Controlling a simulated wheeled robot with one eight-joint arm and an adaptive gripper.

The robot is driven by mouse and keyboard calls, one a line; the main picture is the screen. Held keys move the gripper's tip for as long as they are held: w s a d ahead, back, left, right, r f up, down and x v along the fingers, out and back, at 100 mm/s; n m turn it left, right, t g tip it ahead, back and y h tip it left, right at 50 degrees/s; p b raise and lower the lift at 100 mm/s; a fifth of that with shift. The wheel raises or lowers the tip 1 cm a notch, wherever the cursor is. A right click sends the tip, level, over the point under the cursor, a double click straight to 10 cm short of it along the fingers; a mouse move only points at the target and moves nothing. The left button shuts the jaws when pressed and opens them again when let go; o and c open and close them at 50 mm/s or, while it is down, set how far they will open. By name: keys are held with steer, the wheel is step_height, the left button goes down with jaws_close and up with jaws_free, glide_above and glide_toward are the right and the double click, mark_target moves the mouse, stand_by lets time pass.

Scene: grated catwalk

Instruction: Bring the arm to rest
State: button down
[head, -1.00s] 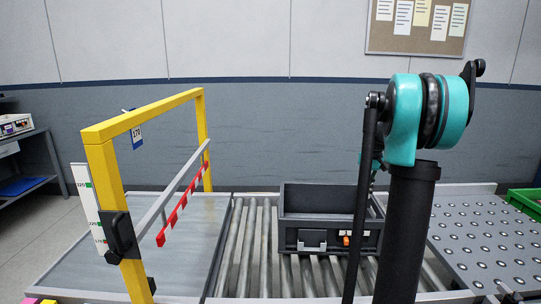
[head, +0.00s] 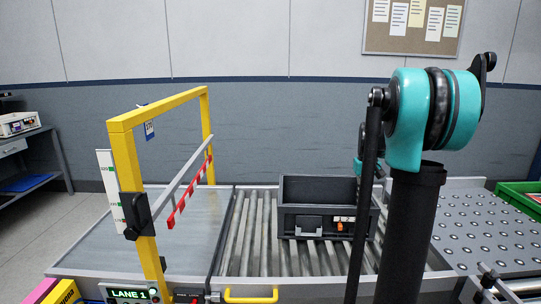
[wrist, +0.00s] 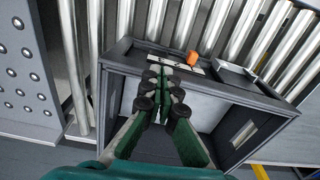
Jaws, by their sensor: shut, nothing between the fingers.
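My gripper (wrist: 162,92) shows in the wrist view with its dark-padded fingers together and nothing held between them. It is over a dark crate (wrist: 243,88), and I cannot tell the height between them. In the head view the crate (head: 295,226) sits on the roller conveyor, with a pale label and a small orange piece (head: 338,225) on its front. My teal and black arm stands at the right of the head view, bent at a raised joint. It covers the crate's right end, and my gripper cannot be made out there.
A yellow gate frame (head: 127,168) with a red-and-white striped bar (head: 190,190) stands left of the rollers (head: 238,240). A ball-transfer table (head: 490,235) and a green bin (head: 520,196) are at right. A yellow handle (head: 250,297) and LANE 1 sign (head: 128,295) are in front.

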steer(key=s+a+f+t, duration=0.1)
steer(key=s+a+f, duration=0.3)
steer(key=s, duration=0.4)
steer(key=s+a+f+t, duration=0.1)
steer(key=s+a+f, duration=0.4)
steer(key=s, duration=0.4)
steer(key=s+a+f+t, duration=0.1)
steer(key=s+a+f, duration=0.4)
steer(key=s, duration=0.4)
steer(key=shift+s+a+t, duration=0.2)
steer(key=shift+s+t, duration=0.05)
steer(key=shift+t, duration=0.15)
